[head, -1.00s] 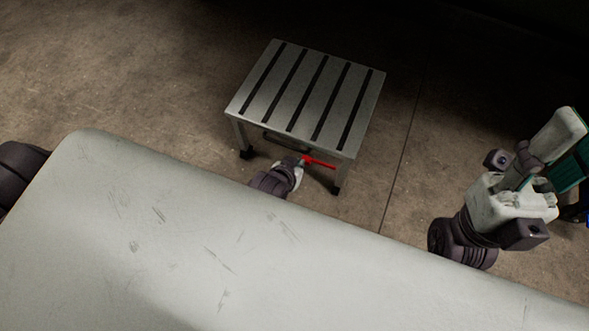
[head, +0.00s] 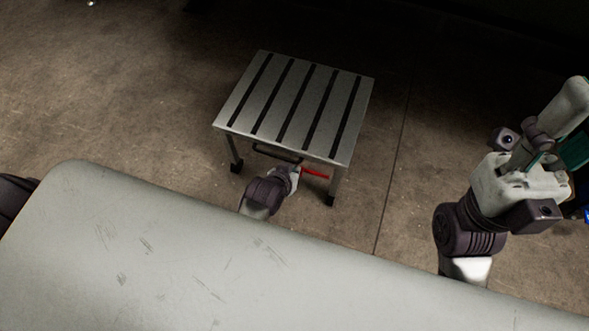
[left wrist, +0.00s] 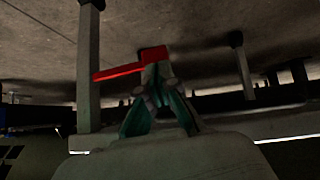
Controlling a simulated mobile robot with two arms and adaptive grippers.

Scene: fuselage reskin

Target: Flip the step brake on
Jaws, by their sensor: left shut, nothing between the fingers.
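The step (head: 293,103) is a low grey stand with a slatted top on the concrete floor. Its red brake bar (head: 315,174) shows below the near edge, between the near legs. The red bar also runs leftward from a red block in the left wrist view (left wrist: 120,72). My left gripper (head: 295,174) is beside the bar's left end, partly hidden by its own wrist. In the left wrist view its teal fingers (left wrist: 156,78) are closed together, empty, with tips at the red block; I cannot tell if they touch. My right gripper (head: 535,165) is raised at the right, its fingers unclear.
A dark handle (head: 277,154) hangs under the step's near edge. Step legs (head: 334,186) stand close to the left gripper. A large pale, scratched surface fills the foreground. The floor left and right of the step is clear.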

